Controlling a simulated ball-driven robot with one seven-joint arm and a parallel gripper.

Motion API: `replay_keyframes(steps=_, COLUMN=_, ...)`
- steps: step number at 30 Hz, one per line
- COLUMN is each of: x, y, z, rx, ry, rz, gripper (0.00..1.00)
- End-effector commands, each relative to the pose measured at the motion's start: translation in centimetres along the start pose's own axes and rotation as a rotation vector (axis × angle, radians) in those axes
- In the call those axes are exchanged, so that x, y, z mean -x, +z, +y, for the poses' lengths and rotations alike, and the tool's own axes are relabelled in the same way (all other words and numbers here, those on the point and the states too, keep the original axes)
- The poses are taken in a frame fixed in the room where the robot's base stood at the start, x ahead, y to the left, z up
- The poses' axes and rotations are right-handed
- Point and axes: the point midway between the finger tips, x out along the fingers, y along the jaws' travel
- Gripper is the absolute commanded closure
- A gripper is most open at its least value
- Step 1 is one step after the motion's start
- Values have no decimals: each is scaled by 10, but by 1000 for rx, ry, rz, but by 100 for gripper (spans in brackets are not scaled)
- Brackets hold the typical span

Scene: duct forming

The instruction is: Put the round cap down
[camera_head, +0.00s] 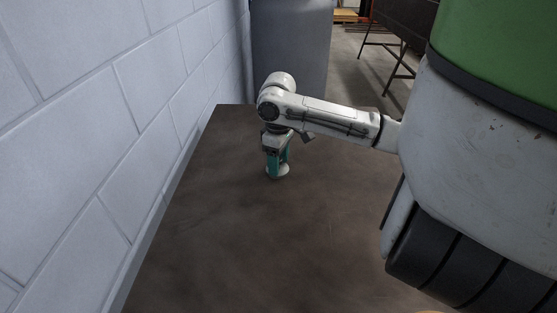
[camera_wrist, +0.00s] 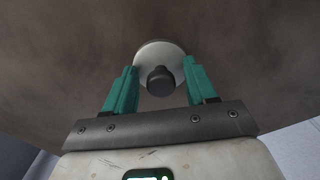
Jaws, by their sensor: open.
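The round cap is a pale disc with a dark knob on top. In the wrist view the cap (camera_wrist: 146,58) lies on the brown tabletop, ahead of and between the teal fingertips. In the head view the cap (camera_head: 283,172) shows as a light rim under my gripper, on the table. My gripper (camera_head: 276,165) points down over it, and its fingers are open on either side of the knob in the wrist view (camera_wrist: 158,78). I see a gap between each finger and the knob. The fingers hide part of the cap in the head view.
The brown table (camera_head: 230,240) is otherwise bare around the cap. A white block wall (camera_head: 90,130) runs along its left side. A grey cabinet (camera_head: 290,45) stands beyond the far edge, and a dark table with thin legs (camera_head: 400,25) is at the back right.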

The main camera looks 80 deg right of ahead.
Motion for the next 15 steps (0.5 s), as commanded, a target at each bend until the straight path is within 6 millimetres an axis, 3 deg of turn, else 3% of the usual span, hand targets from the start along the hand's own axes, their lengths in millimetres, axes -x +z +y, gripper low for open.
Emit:
replay_keyframes(steps=7, x=16, y=-1, z=0, rx=2, ry=0, rz=2, gripper=44)
replay_keyframes(steps=15, x=70, y=-1, z=0, rx=1, ry=2, rz=3, gripper=44)
